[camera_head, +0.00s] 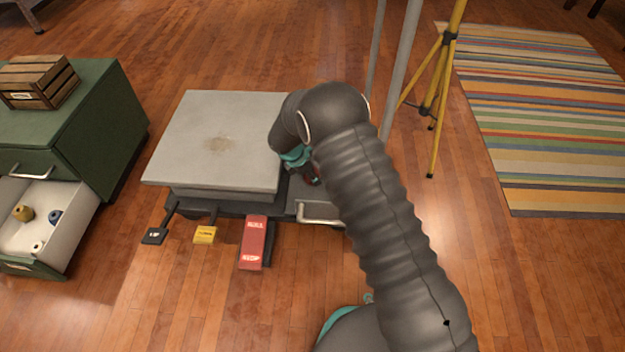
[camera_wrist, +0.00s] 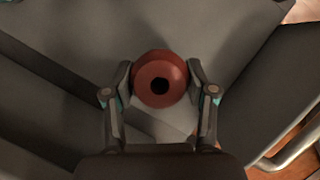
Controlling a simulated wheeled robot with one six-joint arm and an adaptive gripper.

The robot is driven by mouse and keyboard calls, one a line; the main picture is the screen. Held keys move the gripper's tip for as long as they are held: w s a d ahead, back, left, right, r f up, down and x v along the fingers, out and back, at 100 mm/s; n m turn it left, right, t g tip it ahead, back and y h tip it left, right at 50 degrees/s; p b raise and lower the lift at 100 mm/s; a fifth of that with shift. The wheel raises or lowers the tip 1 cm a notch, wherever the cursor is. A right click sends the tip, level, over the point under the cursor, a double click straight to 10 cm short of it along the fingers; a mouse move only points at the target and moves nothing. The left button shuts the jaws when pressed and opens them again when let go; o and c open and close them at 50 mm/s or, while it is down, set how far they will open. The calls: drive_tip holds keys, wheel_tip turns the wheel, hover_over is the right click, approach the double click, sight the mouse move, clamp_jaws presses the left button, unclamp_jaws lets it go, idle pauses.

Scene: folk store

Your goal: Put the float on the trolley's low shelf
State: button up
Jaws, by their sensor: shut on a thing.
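My gripper (camera_wrist: 160,88) is shut on the float (camera_wrist: 160,66), a dark red round piece with a dark hole in its middle. The fingers press its two sides. A grey surface of the trolley lies beneath it in the wrist view; I cannot tell the gap or whether they touch. In the head view my gripper (camera_head: 300,165) is beside the right edge of the trolley's raised grey top (camera_head: 190,125), mostly hidden by my arm. A lower grey part of the trolley (camera_head: 318,207) shows beside the top, near a metal handle. The low shelf's extent is hidden.
Black, yellow and red pedals (camera_head: 252,242) stick out at the trolley's front. Metal poles (camera_head: 398,75) rise behind my arm. A green cabinet (camera_head: 110,120) with a crate (camera_head: 38,82) and an open drawer (camera_head: 65,220) holding small pieces stands left. A yellow tripod (camera_head: 436,130) stands right.

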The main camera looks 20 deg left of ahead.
drive_tip(key=shift+f, duration=1.8)
drive_tip(key=shift+f+b, duration=0.15)
drive_tip(key=shift+b, duration=0.15)
drive_tip(key=o, duration=1.1)
drive_tip(key=shift+o, duration=0.2)
drive_tip(key=p+v, duration=0.1)
drive_tip(key=v, duration=1.1)
drive_tip(key=shift+p, duration=0.3)
drive_tip(key=shift+w+d, duration=0.1)
drive_tip(key=shift+d, duration=0.05)
